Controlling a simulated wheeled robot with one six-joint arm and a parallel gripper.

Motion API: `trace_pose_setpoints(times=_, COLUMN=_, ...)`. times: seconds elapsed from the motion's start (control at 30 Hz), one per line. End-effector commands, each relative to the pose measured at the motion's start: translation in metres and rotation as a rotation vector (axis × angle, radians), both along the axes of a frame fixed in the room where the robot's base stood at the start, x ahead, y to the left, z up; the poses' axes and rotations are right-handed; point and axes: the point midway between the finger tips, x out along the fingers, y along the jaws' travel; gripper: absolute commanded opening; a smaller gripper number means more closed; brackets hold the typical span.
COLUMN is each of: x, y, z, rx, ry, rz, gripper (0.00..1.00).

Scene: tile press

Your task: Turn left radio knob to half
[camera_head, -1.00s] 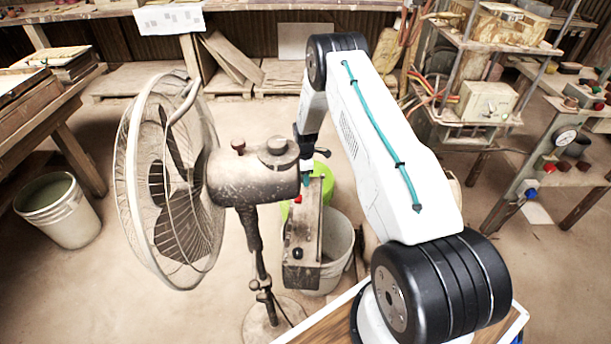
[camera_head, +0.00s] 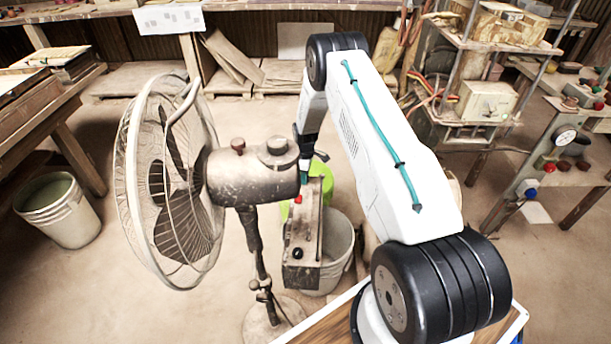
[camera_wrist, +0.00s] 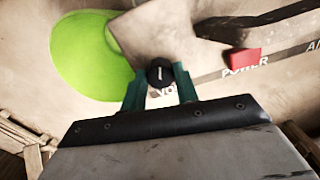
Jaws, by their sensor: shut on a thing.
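The radio is a dusty, narrow box (camera_head: 302,258) standing behind the fan, partly hidden by the fan head and my arm. Its face fills much of the wrist view (camera_wrist: 205,45), with a red power button (camera_wrist: 244,61) to the right of a round black knob (camera_wrist: 160,72). The knob has a pale mark pointing about straight up in the wrist view. Lettering under the knob is partly covered. My gripper (camera_wrist: 160,84) has its two green fingers on either side of the knob, shut on it. In the head view the gripper (camera_head: 305,165) is small at the radio's far end.
A large standing fan (camera_head: 175,180) is close on the left of my arm. A lime-green bucket (camera_head: 333,184) and a grey bucket (camera_head: 337,250) stand by the radio. A shelf rack with boxes (camera_head: 487,100) is at the right.

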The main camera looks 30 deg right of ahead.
Motion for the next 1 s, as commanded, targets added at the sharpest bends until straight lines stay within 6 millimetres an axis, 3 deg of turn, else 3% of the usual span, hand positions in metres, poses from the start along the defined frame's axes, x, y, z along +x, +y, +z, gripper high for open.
trace_pose_setpoints(times=1.0, x=-0.0003, y=0.0012, z=0.0002, rx=0.000, ry=0.000, rz=-0.966, gripper=0.07)
